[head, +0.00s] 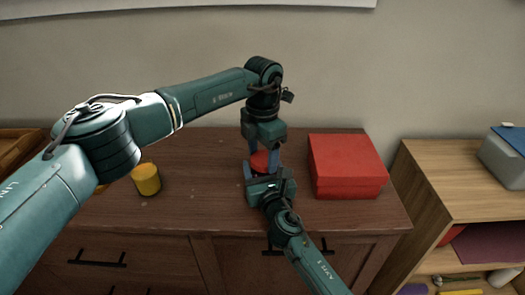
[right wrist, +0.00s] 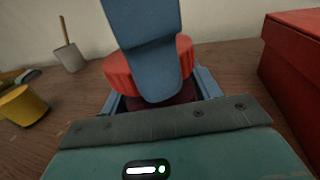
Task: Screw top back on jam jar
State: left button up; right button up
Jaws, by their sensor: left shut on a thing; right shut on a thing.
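The red ridged lid (head: 259,161) is between the fingers of my left gripper (head: 264,157), which comes down from above and is shut on it. The lid also shows in the right wrist view (right wrist: 119,74), partly hidden by a blue left finger. Directly below the lid is the dark red jam jar (right wrist: 188,93), mostly hidden. My right gripper (head: 262,176) reaches in from the front, low over the cabinet top, and is shut on the jar. The lid sits over the jar's top; I cannot tell whether it is threaded on.
The wooden cabinet top (head: 205,160) bears a red box (head: 345,165) close to the right of the jar and a yellow cup (head: 146,180) to the left. A grey pot (right wrist: 70,58) with a stick stands near the wall.

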pick_arm(q)
jog(key=shift+f, duration=0.3)
